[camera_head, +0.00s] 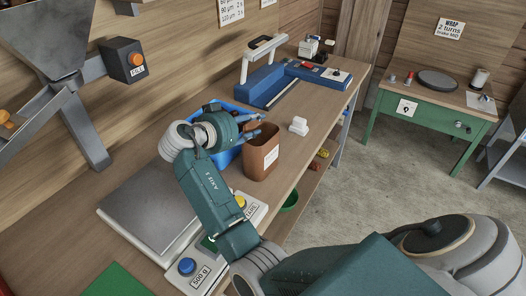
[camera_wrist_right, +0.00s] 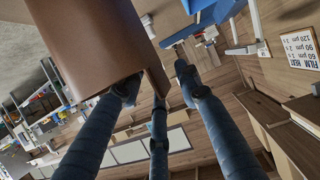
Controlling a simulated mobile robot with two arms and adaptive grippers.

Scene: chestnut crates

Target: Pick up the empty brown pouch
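The brown pouch (camera_head: 257,169) stands upright on the wooden bench, its top open and a white label on its side. In the right wrist view the pouch (camera_wrist_right: 88,45) fills the upper left. My right gripper (camera_head: 256,126) is beside the pouch's top rim, on its far left side. In the wrist view its three fingers (camera_wrist_right: 157,88) are spread apart. One fingertip overlaps the pouch's lower edge; I cannot tell whether it touches. The right-hand finger is clear of the pouch. My left gripper is not in view.
A blue bin (camera_head: 228,157) is behind my gripper. A scale (camera_head: 150,208) with buttons is at near left. A small white stack (camera_head: 299,126) and a blue sealer (camera_head: 262,85) are farther along the bench. A green table (camera_head: 425,118) is across the floor.

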